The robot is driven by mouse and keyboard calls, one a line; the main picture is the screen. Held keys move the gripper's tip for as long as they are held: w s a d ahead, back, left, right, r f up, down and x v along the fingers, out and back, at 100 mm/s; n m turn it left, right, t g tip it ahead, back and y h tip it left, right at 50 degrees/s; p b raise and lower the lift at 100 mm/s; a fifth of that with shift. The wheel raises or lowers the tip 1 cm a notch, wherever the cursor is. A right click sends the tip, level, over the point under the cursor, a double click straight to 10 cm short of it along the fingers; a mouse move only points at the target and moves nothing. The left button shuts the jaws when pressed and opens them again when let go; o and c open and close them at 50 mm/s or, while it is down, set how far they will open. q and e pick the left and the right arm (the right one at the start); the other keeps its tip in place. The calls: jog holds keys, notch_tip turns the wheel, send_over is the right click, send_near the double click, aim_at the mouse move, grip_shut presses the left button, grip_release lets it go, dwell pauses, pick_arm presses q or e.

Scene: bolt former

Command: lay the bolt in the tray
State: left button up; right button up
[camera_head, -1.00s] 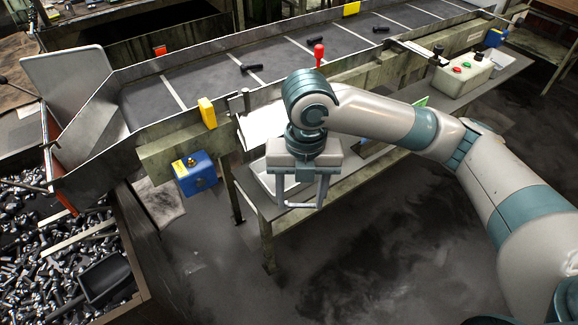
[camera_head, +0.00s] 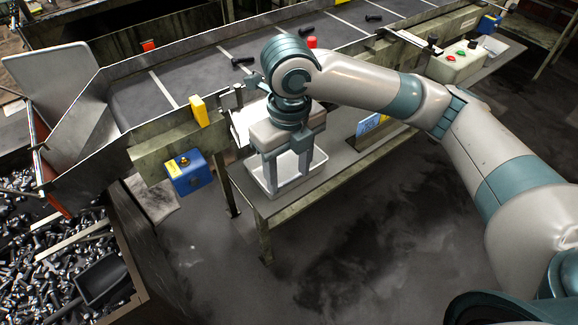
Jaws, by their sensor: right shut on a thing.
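My right gripper (camera_head: 287,183) points down over the white tray (camera_head: 291,187) on the side bench. Its fingers reach down in front of the tray's inside, close to the tray floor; I cannot tell whether they touch it. The gripper is shut on a bolt, which is hardly distinguishable between the fingertips now. The tray's back part is hidden behind the gripper. My left gripper is not in view.
A conveyor (camera_head: 190,80) with several dark bolts runs behind the bench (camera_head: 262,208). A control box (camera_head: 460,63) stands at the right, a blue box (camera_head: 188,175) hangs at the left. A bin of bolts (camera_head: 40,250) fills the lower left.

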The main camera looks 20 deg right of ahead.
jog(key=w+d+f+p, duration=0.1)
jog(key=w+f, duration=0.1)
jog(key=w, duration=0.1)
jog(key=w+d+f+p, duration=0.1)
jog(key=w+f, duration=0.1)
jog(key=w, duration=0.2)
jog(key=w+d+f+p, duration=0.1)
jog(key=w+d+f, duration=0.1)
jog(key=w, duration=0.1)
jog(key=shift+w+d+f, duration=0.1)
jog(key=shift+w+f, duration=0.1)
jog(key=shift+f, duration=0.2)
notch_tip(320, 180, down, 4)
jog(key=shift+r+p, duration=0.25)
jog(key=shift+p, duration=0.55)
jog(key=shift+f, duration=0.25)
jog(key=shift+f, duration=0.6)
jog(key=o, duration=1.2)
jog(key=shift+r, duration=0.1)
